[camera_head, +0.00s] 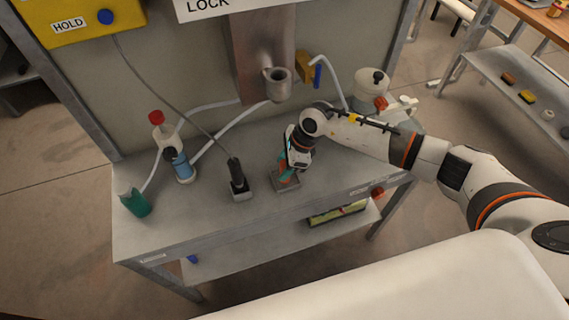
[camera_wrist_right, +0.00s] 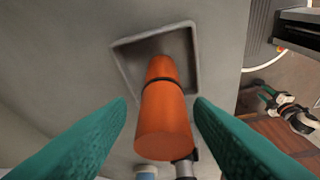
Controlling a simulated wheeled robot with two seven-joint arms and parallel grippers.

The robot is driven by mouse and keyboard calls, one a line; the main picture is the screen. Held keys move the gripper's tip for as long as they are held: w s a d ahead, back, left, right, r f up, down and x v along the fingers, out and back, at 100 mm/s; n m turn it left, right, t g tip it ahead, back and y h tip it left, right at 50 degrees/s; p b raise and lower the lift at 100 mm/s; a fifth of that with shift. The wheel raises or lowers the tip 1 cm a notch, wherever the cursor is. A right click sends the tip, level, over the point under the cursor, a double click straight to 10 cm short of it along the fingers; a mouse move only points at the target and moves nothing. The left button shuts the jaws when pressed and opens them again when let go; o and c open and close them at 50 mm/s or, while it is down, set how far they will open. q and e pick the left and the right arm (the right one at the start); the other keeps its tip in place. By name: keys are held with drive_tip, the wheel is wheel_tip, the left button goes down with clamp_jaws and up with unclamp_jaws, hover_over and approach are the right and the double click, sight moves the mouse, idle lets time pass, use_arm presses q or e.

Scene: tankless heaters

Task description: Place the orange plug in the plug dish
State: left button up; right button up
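The orange plug (camera_wrist_right: 165,115) has a dark ring around it and shows in the right wrist view with its far end inside the square grey dish (camera_wrist_right: 153,34). It looks upright or nearly so; I cannot tell whether it rests on the dish floor. In the head view, the dish (camera_head: 288,187) sits near the table's front, with a little orange showing. My right gripper (camera_head: 287,175) is above the dish. Its teal fingers (camera_wrist_right: 161,106) are apart on either side of the plug, with narrow gaps beside it. My left gripper is not in view.
A green cup (camera_head: 136,203) and a red-capped bottle (camera_head: 181,168) are further left. A metal spout (camera_head: 277,83) hangs behind. A white pot (camera_head: 371,83) stands at the back right.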

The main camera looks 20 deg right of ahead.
drive_tip(key=shift+r, duration=0.1)
drive_tip(key=shift+r+p, duration=0.25)
drive_tip(key=shift+p, duration=0.05)
drive_tip(key=b+v, duration=0.3)
drive_tip(key=v, duration=0.8)
drive_tip(key=shift+d+r+b, duration=0.25)
drive_tip(key=shift+r+b, duration=0.05)
drive_tip(key=shift+b, duration=0.1)
